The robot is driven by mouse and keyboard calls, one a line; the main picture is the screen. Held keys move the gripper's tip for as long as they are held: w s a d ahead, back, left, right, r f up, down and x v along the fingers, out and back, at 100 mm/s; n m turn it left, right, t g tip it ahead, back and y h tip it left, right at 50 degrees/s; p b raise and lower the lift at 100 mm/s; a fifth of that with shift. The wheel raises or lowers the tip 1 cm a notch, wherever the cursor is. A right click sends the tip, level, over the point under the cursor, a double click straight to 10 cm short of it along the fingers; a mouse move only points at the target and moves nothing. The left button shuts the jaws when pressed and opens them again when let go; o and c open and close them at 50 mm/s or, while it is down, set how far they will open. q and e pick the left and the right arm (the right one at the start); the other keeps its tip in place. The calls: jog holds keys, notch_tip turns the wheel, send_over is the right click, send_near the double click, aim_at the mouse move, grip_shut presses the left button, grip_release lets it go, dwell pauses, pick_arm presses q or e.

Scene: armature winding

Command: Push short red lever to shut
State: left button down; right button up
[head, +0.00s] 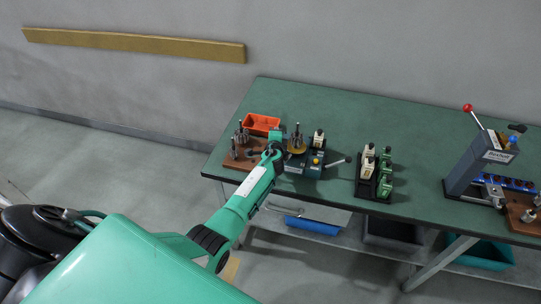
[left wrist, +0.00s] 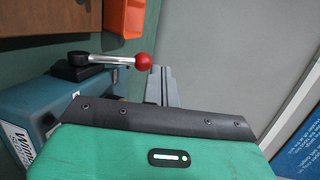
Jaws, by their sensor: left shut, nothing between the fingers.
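The short lever with a red ball knob (left wrist: 144,61) shows in the left wrist view. Its metal rod runs from a dark pivot (left wrist: 76,66) on top of the blue-teal winding machine (left wrist: 35,105). In the head view the winding machine (head: 312,169) sits at the left part of the table, and I cannot make out the short red lever there. My left gripper (left wrist: 162,84) is shut and empty, with its fingers close beside the red knob; I cannot tell whether they touch. In the head view my left gripper (head: 272,150) is at the machine's left side. My right gripper is out of view.
An orange bin (head: 261,123) and a brown board with metal parts (head: 242,157) stand left of the machine. A black rack of bottles (head: 374,178) stands to its right. A press with a tall red-knobbed lever (head: 474,116) is at the far right. Table between them is clear.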

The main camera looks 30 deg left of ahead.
pick_arm(q)
jog(key=shift+w+r, duration=0.2)
jog(key=shift+r, duration=0.05)
jog(key=shift+w+a+g+p, duration=0.1)
jog(key=shift+w+g+p, duration=0.25)
jog(key=shift+p, duration=0.2)
jog(key=shift+w+a+f+g+h+p, duration=0.1)
jog(key=shift+w+f+g+h+p, duration=0.05)
jog(key=shift+g+h+p, duration=0.2)
jog(key=shift+f, duration=0.1)
